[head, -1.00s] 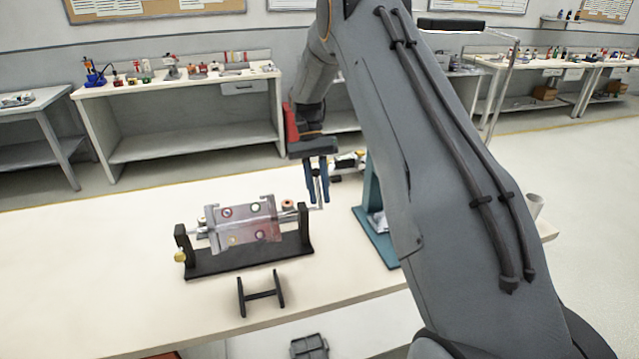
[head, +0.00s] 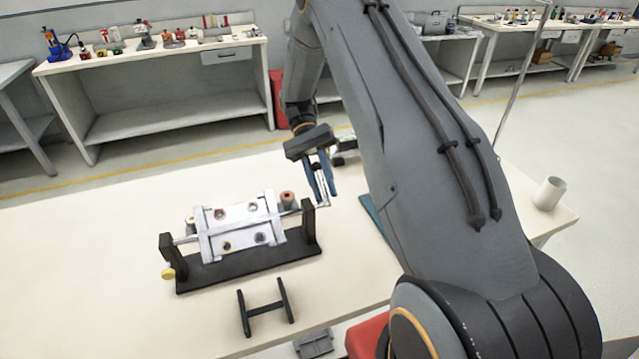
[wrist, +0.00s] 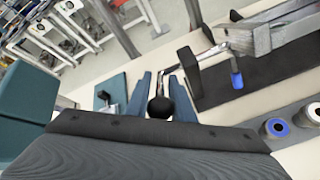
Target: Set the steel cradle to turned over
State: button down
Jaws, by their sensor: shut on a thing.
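The steel cradle (head: 240,232) is a pale metal plate frame with round coloured pieces in it. It hangs on a shaft between two uprights of a black stand (head: 250,262), its broad face tilted toward the head camera. In the wrist view the cradle (wrist: 268,36) shows in part at the upper right. My gripper (head: 322,188) is at the right end of the shaft, beyond the right upright. In the wrist view its blue fingers (wrist: 161,95) close around the crank handle (wrist: 160,108), which has a round black knob. The jaws hide part of the handle.
A small black H-shaped rest (head: 266,308) lies in front of the stand. A teal plate (head: 376,212) and a white cup (head: 549,193) are to the right. The table's left side is clear.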

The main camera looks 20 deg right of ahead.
jog(key=shift+w+f+g+b, duration=0.15)
jog(key=shift+f+g+b, duration=0.15)
jog(key=shift+g+b, duration=0.45)
jog(key=shift+w+f+g+b, duration=0.1)
jog(key=shift+f+g+b, duration=0.15)
jog(key=shift+g+b, duration=0.5)
jog(key=shift+b, duration=0.7)
jog(key=c, duration=1.6)
grip_release()
